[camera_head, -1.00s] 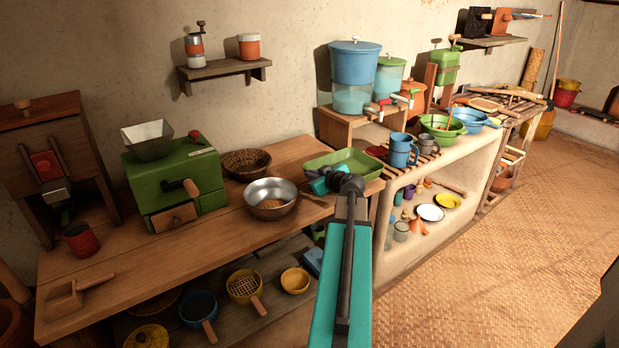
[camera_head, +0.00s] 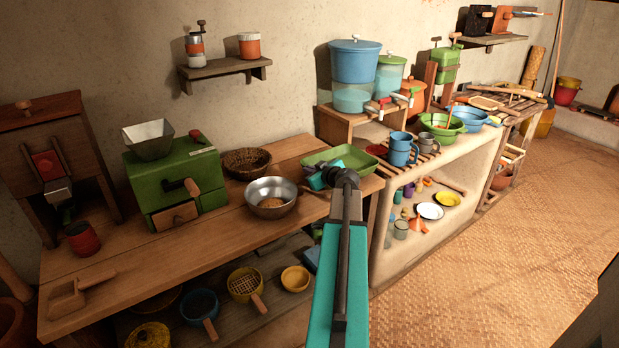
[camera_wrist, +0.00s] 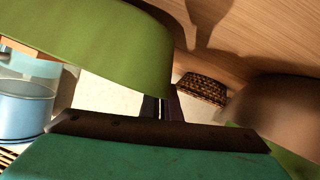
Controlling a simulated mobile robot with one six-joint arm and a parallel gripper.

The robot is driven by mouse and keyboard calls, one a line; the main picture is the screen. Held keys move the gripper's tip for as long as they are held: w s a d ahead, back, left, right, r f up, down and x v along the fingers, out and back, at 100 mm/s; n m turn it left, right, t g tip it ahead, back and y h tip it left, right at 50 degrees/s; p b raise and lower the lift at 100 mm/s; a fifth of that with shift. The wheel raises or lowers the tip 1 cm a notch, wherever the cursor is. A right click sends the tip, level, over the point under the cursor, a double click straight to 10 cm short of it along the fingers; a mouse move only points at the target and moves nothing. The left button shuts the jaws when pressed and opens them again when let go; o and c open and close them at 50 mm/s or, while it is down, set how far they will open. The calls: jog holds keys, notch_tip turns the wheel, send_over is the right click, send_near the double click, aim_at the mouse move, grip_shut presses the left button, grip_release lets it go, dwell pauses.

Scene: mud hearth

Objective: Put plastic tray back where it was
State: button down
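The green plastic tray (camera_head: 345,155) is at the right end of the wooden table in the head view, beside the metal bowl. My gripper (camera_head: 319,178) is at the tray's near left side, with my arm hiding part of the tray. In the wrist view, the tray (camera_wrist: 95,45) fills the upper left as a large green wall, and the dark fingers (camera_wrist: 160,106) meet its edge. The gripper looks shut on the tray's rim. The tray seems slightly raised off the table; the exact gap is hidden.
The metal bowl (camera_head: 270,198) and woven basket (camera_head: 246,163) stand left of the tray on the wooden table (camera_head: 130,270). The green mill (camera_head: 175,180) is further left. A blue mug (camera_head: 401,150) and a water filter (camera_head: 354,75) stand on the right.

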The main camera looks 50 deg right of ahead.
jog(key=shift+f, duration=1.5)
jog(key=c, duration=2)
grip_release()
jog(key=shift+r, duration=0.2)
jog(key=shift+s+a+r, duration=0.1)
jog(key=shift+s+a, duration=0.2)
jog(key=shift+s, duration=0.25)
jog(key=shift+b+v, duration=0.6)
jog(key=shift+v, duration=4.75)
jog(key=shift+d+r, duration=0.1)
